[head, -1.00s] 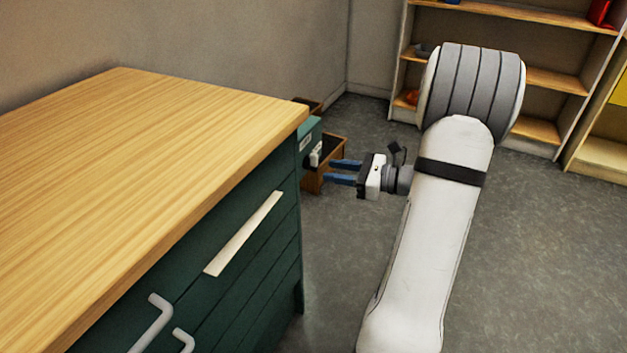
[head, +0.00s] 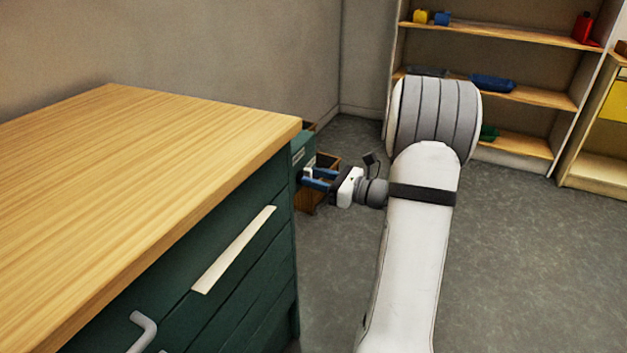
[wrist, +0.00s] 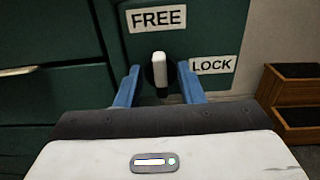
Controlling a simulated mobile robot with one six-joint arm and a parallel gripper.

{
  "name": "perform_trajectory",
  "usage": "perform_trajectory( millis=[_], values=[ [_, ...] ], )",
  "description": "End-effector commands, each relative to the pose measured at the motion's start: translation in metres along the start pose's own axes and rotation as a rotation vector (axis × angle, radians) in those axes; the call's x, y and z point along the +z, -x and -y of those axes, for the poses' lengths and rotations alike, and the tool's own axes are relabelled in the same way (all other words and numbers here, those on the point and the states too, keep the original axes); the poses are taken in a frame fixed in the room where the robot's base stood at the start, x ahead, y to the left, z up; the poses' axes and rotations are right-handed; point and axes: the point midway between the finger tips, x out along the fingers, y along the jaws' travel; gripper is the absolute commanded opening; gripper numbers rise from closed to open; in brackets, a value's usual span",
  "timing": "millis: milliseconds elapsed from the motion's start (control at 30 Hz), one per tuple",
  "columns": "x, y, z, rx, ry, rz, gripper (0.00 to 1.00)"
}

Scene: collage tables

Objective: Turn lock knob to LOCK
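The lock knob (wrist: 159,68) is a white upright bar on a dark round base, on a green panel in the wrist view. Its bar points up toward the FREE label (wrist: 157,18). The LOCK label (wrist: 213,65) is to the right of the knob. My gripper (wrist: 158,84) is open, with one blue finger on each side of the knob and visible gaps between. In the head view my gripper (head: 318,179) reaches left to the green panel beyond the cabinet's corner; the knob is mostly hidden there by the fingers.
A green cabinet (head: 262,245) with a wooden top (head: 150,190) fills the left. Wooden stepped boxes (wrist: 292,90) stand right of the panel in the wrist view. Shelves (head: 535,97) with coloured items stand at the back. The floor at right is clear.

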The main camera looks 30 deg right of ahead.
Motion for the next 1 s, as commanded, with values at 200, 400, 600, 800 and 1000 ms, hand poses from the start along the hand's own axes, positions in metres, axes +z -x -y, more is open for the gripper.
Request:
perform_trajectory(
  millis=[200, 400, 600, 800, 1000],
  values=[
    [0.0, 0.0, 0.0, 0.0, 0.0, 0.0, 0.23],
    [0.0, 0.001, 0.0, 0.0, 0.0, 0.0, 0.07],
    [0.0, 0.001, 0.0, 0.0, 0.0, 0.0, 0.0],
    [0.001, 0.0, -0.003, 0.005, -0.014, -0.001, 0.0],
    [0.004, 0.002, -0.001, 0.004, -0.084, -0.001, 0.0]
  ],
)
